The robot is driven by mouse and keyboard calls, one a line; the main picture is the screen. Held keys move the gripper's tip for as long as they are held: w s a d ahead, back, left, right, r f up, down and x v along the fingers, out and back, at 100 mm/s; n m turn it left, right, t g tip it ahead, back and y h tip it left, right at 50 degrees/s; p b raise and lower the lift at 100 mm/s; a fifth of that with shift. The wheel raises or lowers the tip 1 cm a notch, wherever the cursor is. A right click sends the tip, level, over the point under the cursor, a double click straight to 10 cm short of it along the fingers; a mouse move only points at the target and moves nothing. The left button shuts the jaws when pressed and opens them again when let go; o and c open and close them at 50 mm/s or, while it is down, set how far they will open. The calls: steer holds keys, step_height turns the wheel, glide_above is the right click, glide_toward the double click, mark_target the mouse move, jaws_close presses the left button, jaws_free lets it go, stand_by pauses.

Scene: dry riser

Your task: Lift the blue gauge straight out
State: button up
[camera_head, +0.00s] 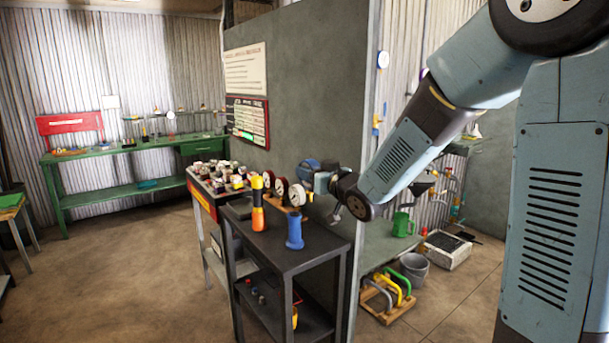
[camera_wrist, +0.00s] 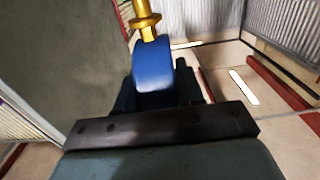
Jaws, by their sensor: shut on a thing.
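The blue gauge (camera_head: 309,166) is in my gripper (camera_head: 320,182), in front of the grey partition and above the dark cart in the head view. In the wrist view the gauge's blue body (camera_wrist: 153,72) sits between the jaws, with its brass stem (camera_wrist: 146,22) pointing away toward the top edge. The stem's far end is outside the wrist view. My gripper is shut on the blue gauge. Its dial face cannot be made out. White-faced gauges (camera_head: 297,194) stand on a wooden rack behind the cart's top, left of and below my gripper.
The dark cart (camera_head: 290,249) carries an orange-yellow torch (camera_head: 258,204) and a blue-handled object (camera_head: 294,231). A grey partition (camera_head: 300,75) stands close behind. A green jug (camera_head: 402,223), bucket (camera_head: 413,268) and crate with coloured handles (camera_head: 388,308) are on the right. Floor at left is clear.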

steer(key=s+d, duration=0.2)
steer(key=s, duration=0.7)
steer(key=shift+s+d+r, duration=0.15)
steer(key=shift+d+r, duration=0.15)
steer(key=shift+r, duration=0.1)
stand_by(0.8)
stand_by(0.3)
